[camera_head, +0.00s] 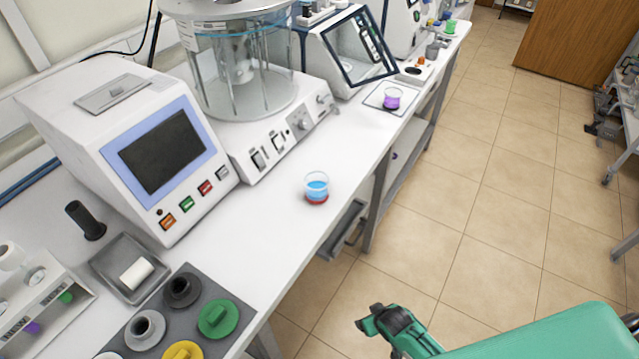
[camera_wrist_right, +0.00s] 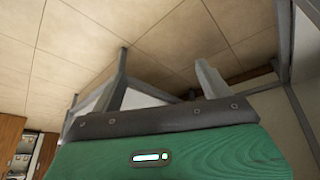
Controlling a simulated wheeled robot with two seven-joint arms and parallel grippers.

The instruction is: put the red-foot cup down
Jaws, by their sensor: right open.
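The red-foot cup (camera_head: 316,188) is a small clear cup with blue liquid and a red base. It stands upright on the white bench (camera_head: 290,222) near its front edge, with nothing touching it. My right gripper (camera_head: 372,318) is low over the floor, in front of the bench and apart from the cup. In the right wrist view its two fingers (camera_wrist_right: 160,78) are spread, with nothing between them. My left gripper is in neither view.
A white device with a dark screen (camera_head: 163,152) and a glass-cylinder apparatus (camera_head: 240,75) stand behind the cup. A purple-liquid cup (camera_head: 392,99) stands farther along. A grey tray (camera_head: 130,268) and coloured round pieces (camera_head: 218,318) lie near left. The bench around the red-foot cup is clear.

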